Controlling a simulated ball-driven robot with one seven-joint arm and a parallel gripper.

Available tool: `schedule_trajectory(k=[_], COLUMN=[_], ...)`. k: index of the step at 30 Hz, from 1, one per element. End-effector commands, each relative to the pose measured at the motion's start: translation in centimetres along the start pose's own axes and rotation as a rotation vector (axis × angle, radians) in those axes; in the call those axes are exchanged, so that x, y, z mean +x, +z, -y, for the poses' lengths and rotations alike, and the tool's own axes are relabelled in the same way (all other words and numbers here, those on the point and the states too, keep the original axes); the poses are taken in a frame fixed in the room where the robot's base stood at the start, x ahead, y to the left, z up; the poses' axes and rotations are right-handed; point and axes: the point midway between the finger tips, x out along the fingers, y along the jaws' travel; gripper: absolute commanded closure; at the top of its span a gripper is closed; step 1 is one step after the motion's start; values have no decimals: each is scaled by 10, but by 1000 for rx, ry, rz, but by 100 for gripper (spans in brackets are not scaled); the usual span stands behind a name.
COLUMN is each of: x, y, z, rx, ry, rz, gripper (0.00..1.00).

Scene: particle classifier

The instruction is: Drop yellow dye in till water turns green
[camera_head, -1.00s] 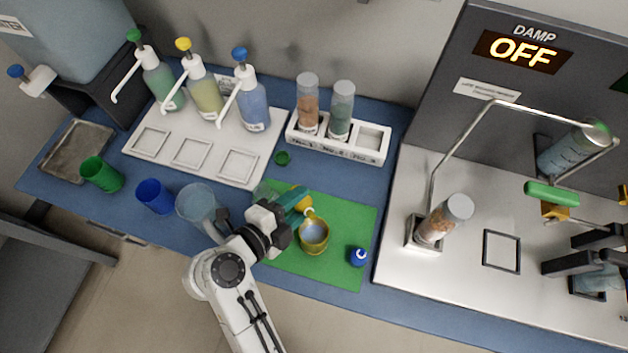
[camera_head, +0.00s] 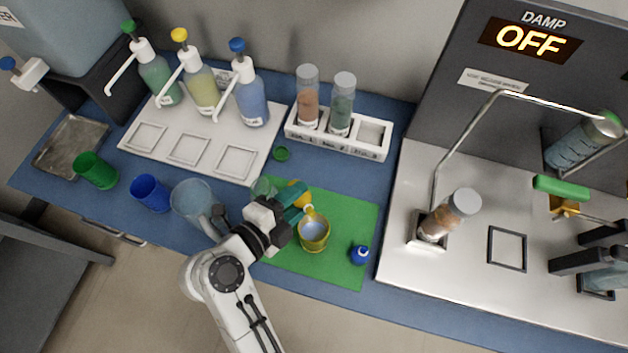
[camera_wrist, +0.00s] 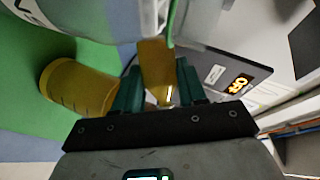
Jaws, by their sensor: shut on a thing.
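My gripper (camera_head: 292,208) is shut on a small yellow dye bottle (camera_head: 299,192) above the green mat. In the wrist view the yellow bottle (camera_wrist: 156,68) sits between the teal fingers. The bottle is tilted, with its pale tip beside and above the rim of a yellow cup (camera_head: 314,246). The cup stands upright on the mat, and the water (camera_head: 313,229) in it looks pale grey-blue. The yellow cup also shows in the wrist view (camera_wrist: 75,85), left of the fingers. I cannot make out a falling drop.
A small blue bottle (camera_head: 360,255) stands right of the cup on the green mat (camera_head: 345,215). A clear jug (camera_head: 190,200), blue cup (camera_head: 150,193) and green cup (camera_head: 95,170) stand left. Pump bottles and a tube rack (camera_head: 338,144) stand behind; a white apparatus is right.

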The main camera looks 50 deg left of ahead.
Motion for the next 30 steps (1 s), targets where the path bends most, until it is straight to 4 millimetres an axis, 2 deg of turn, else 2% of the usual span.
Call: schedule_trajectory(k=[30], x=[0], y=[0], z=[1], rx=[52], ry=[-31], rz=[9], gripper=[90])
